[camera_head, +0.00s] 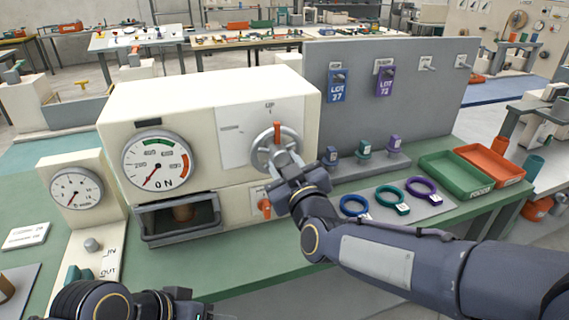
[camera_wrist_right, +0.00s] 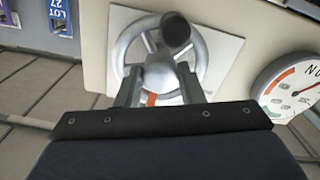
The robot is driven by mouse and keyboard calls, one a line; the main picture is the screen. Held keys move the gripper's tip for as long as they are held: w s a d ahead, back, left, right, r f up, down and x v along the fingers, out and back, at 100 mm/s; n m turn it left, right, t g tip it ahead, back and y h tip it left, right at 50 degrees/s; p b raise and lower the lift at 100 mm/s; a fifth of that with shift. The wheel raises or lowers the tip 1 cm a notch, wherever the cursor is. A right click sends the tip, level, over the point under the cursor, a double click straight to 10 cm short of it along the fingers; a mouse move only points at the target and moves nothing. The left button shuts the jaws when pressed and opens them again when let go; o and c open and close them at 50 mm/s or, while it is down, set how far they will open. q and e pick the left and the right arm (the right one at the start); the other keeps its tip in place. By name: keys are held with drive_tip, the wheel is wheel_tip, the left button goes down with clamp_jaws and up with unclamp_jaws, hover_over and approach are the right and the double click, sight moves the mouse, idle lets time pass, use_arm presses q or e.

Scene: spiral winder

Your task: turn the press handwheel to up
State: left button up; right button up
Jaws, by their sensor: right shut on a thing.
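The press handwheel (camera_head: 262,152) is a grey spoked wheel on the front of the cream press (camera_head: 215,95), with the word UP above it. A red-orange mark (camera_head: 277,132) shows at its top. My right gripper (camera_head: 287,168) reaches the wheel from the lower right and covers part of it. In the right wrist view the handwheel (camera_wrist_right: 203,55) fills the middle, and my right gripper (camera_wrist_right: 160,90) is shut on it near the hub. A dark round knob (camera_wrist_right: 176,30) sticks out towards the camera. My left gripper (camera_head: 165,303) shows only partly at the bottom edge; its fingers are unclear.
A large gauge (camera_head: 157,162) is left of the wheel, with an open drawer (camera_head: 180,220) below it. An orange knob (camera_head: 264,207) sits under the wheel. Coloured rings (camera_head: 390,195) and green (camera_head: 455,175) and orange (camera_head: 490,163) trays lie to the right.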

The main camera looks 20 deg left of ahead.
drive_tip(key=shift+f, duration=0.2)
drive_tip(key=o, duration=1)
drive_tip(key=shift+r, duration=0.1)
drive_tip(key=shift+s+d, duration=0.1)
drive_tip(key=v, duration=0.7)
drive_tip(key=shift+s+d+b, duration=0.15)
drive_tip(key=shift+s+b, duration=0.1)
drive_tip(key=shift+b, duration=0.1)
drive_tip(key=s+d+f+m+g+h+p, duration=0.1)
drive_tip(key=s+d+f+m+g+h, duration=0.15)
drive_tip(key=d, duration=0.75)
drive_tip(key=s+d+f+m+g+h+p, duration=0.1)
drive_tip(key=s+d+m+g+p, duration=0.2)
drive_tip(key=d, duration=0.8)
drive_tip(key=s+d+f+m+g+h, duration=0.1)
drive_tip(key=s+d+f+m, duration=0.1)
drive_tip(key=s, duration=0.3)
drive_tip(key=s+d+f+m+g, duration=0.1)
drive_tip(key=s+d+f+m, duration=0.1)
drive_tip(key=s+d, duration=0.2)
drive_tip(key=s+d+f+m+g+h, duration=0.1)
drive_tip(key=s+d+f+m, duration=0.1)
drive_tip(key=s, duration=0.4)
drive_tip(key=shift+s+d+f+m+g+h, duration=0.1)
drive_tip(key=shift+d+f+m+g+h, duration=0.2)
drive_tip(key=shift+d+f, duration=0.45)
